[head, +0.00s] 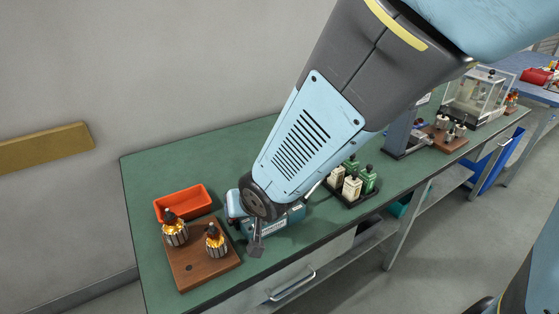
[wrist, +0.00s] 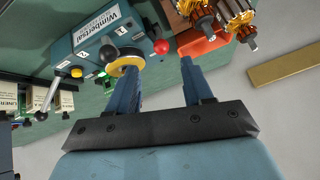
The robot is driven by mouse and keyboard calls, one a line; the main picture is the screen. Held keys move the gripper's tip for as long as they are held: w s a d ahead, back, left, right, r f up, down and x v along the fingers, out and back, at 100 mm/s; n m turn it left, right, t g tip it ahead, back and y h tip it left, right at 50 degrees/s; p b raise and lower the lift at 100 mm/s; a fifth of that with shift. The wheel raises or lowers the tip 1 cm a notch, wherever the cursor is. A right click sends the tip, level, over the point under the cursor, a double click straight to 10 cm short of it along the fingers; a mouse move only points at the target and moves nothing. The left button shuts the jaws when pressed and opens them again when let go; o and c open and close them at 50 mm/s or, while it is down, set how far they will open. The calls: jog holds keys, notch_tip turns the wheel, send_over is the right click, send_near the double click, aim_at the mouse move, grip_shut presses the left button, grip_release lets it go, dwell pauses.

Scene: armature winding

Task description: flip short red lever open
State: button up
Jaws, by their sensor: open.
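The blue winding machine (wrist: 100,35) lies left of centre in the wrist view, with labels 1 and 2 and a name plate. A red ball knob (wrist: 161,46) sticks out at its right end; this looks like the short red lever. My gripper (wrist: 160,64) is open and empty, with the red knob in view just beyond and between the fingertips. Contact cannot be told. In the head view my arm partly hides the machine (head: 285,222) and hides the red lever.
A yellow disc (wrist: 126,65) on the machine lies close by my left finger in the picture. An orange tray (head: 183,202) and a wooden board (head: 205,268) with two wound armatures stand to the left. A bottle rack (head: 352,196) stands to the right.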

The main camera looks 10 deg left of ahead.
jog(key=shift+s+d+r, duration=0.3)
jog(key=shift+r, duration=0.2)
jog(key=shift+v, duration=1.15)
jog(key=shift+d, duration=0.1)
dwell(0.3)
jog(key=w+d+f+m+g+h, duration=0.2)
jog(key=w+d, duration=0.5)
jog(key=d, duration=0.2)
jog(key=w+d+r+m+y, duration=0.1)
jog(key=w+d+r, duration=0.15)
jog(key=d, duration=0.35)
jog(key=w+d+r+m, duration=0.1)
jog(key=d+r, duration=0.2)
jog(key=d, duration=0.2)
jog(key=s+d+r+m+t+h, duration=0.1)
jog(key=s+d+r+h, duration=0.1)
jog(key=s+d+r, duration=0.2)
jog(key=s+d+r+m+t+h, duration=0.1)
jog(key=s+d+r, duration=0.3)
jog(key=d+r, duration=0.6)
jog(key=d+h, duration=0.1)
jog(key=d, duration=0.4)
jog(key=shift+s+d+t+h, duration=0.3)
jog(key=shift+s+d, duration=0.1)
